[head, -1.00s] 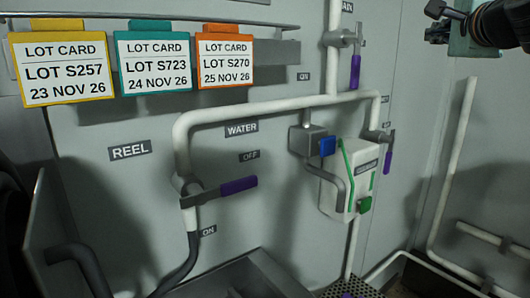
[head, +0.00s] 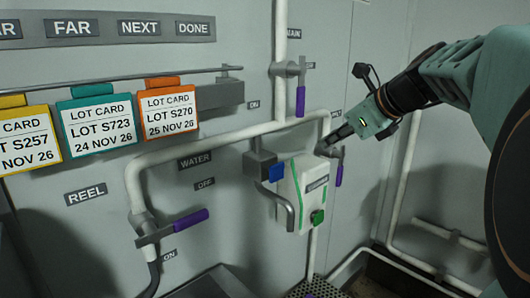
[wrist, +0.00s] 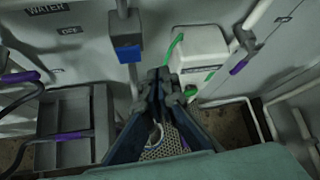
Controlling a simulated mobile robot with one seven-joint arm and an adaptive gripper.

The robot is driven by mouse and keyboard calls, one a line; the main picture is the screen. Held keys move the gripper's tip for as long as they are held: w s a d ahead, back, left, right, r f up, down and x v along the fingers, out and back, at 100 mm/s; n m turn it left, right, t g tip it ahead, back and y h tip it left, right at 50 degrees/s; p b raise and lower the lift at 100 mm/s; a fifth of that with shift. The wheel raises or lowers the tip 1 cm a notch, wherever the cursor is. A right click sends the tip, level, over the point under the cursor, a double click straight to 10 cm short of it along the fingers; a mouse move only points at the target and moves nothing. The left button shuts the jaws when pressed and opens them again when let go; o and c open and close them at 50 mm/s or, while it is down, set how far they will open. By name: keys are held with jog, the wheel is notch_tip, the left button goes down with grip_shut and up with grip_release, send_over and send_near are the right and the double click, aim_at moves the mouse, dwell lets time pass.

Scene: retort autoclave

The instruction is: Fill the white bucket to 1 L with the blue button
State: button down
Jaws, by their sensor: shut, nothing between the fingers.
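The blue button (head: 276,172) is on a small grey box on the wall pipe, with a bent grey spout below it. It also shows in the wrist view (wrist: 128,53), left of my fingers. My gripper (head: 335,143) is shut and empty, above and right of the white unit beside the blue button, apart from the button. In the wrist view its closed fingertips (wrist: 163,82) point at the wall side. I cannot make out the white bucket for sure; a pale curved shape behind my fingers over the grate is too hidden to tell.
The white unit (head: 299,200) has a green button (head: 317,217). Purple-handled levers stand on the pipes, one at WATER (head: 182,222), one above (head: 300,100), one near my gripper (head: 339,174). A perforated grate (head: 299,291) lies below. Lot cards hang at left.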

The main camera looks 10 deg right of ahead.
jog(key=s+f, duration=0.1)
jog(key=s+a+m+g, duration=0.1)
jog(key=s+a+f+g+y+p, duration=0.1)
jog(key=shift+s+a+f, duration=0.1)
jog(key=shift+s+f, duration=0.2)
jog(key=shift+f, duration=0.05)
